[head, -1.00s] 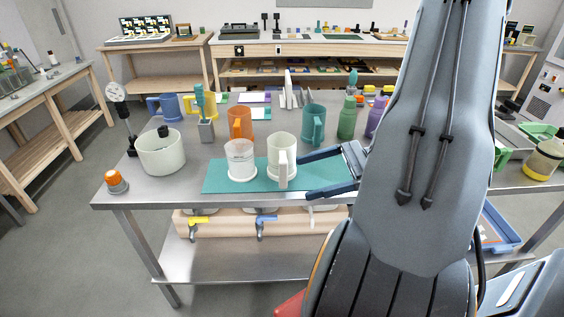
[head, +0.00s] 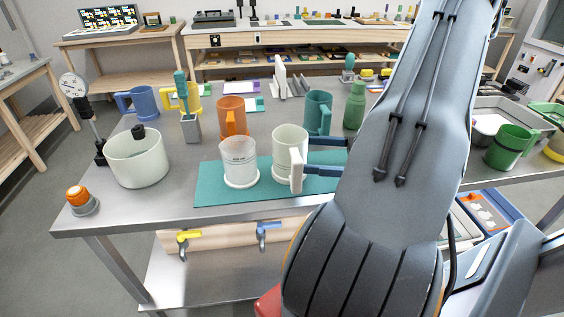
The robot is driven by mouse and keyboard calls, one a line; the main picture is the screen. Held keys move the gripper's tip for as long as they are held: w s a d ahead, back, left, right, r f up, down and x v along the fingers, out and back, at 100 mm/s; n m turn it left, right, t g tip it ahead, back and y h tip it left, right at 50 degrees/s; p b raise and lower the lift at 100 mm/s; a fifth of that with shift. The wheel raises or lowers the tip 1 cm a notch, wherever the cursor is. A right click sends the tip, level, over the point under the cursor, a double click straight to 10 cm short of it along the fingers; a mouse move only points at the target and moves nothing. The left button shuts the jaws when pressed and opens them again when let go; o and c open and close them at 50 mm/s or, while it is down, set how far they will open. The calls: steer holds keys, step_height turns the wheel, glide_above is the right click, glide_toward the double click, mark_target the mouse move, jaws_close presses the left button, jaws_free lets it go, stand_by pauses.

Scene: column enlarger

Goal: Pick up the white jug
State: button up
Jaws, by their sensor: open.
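The white jug (head: 287,146) stands upright on the teal mat (head: 212,188), its handle facing the front. A clear beaker-like vessel with a white base (head: 238,162) stands just left of it. My gripper (head: 305,164) is open at the jug's right side. One finger reaches to the jug's right wall and the other lies lower, by the handle. My arm hides the rest of the gripper. I cannot tell whether the fingers touch the jug.
An orange mug (head: 233,117) and a teal mug (head: 318,113) stand behind. A wide pale pot (head: 136,160) and an orange-topped button (head: 81,199) are at left. A green bottle (head: 354,106) is behind right.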

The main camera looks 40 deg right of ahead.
mark_target(289, 134)
steer(key=shift+p+x, duration=0.65)
steer(key=shift+x, duration=0.95)
steer(key=shift+p+x, duration=0.65)
steer(key=shift+x, duration=1.45)
steer(key=c, duration=1.4)
steer(key=shift+r, duration=0.2)
steer(key=shift+r+b, duration=1.25)
steer(key=shift+r, duration=3.55)
